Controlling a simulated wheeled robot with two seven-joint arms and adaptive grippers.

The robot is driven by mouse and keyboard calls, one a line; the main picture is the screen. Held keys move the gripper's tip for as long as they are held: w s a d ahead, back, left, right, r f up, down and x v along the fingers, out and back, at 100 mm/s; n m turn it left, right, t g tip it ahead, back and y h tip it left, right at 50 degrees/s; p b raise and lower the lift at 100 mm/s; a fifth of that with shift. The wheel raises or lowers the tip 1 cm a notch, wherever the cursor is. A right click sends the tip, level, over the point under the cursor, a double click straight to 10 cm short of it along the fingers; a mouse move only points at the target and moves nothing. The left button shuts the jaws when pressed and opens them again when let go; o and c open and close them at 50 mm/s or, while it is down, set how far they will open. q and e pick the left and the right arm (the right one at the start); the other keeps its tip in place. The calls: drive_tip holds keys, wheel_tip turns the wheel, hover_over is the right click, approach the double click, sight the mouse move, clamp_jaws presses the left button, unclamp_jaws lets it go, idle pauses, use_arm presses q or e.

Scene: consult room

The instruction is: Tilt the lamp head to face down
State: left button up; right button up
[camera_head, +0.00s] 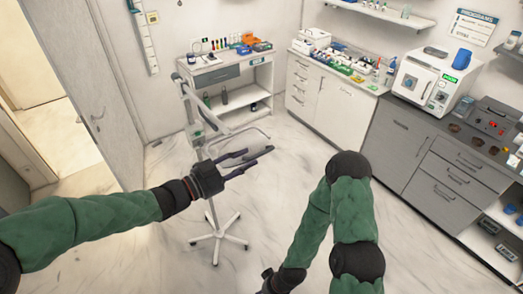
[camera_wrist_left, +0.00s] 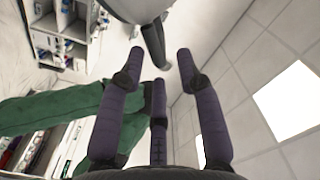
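The lamp stands on a white wheeled pole (camera_head: 214,218) in the middle of the head view. Its pale, rounded lamp head (camera_head: 232,132) is at the upper end of my left gripper's reach, with jointed arms rising behind it. In the left wrist view the pale lamp head (camera_wrist_left: 140,8) fills the top edge, with a dark bar, perhaps its handle (camera_wrist_left: 155,45), below it. Contact cannot be told. My right gripper (camera_head: 268,281) is low, partly hidden and cut off.
A small wheeled side table (camera_head: 215,76) with bottles and boxes stands behind the lamp. White and grey cabinets (camera_head: 325,112) with a steriliser (camera_head: 432,82) line the right wall. A door (camera_head: 80,75) is at left. The floor around the lamp base is clear.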

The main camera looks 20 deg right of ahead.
sight(255, 157)
use_arm(q)
drive_tip(key=p+x, duration=0.1)
drive_tip(key=x, duration=0.4)
drive_tip(key=shift+w+d, duration=0.15)
drive_tip(key=shift+d, duration=0.2)
clamp_jaws()
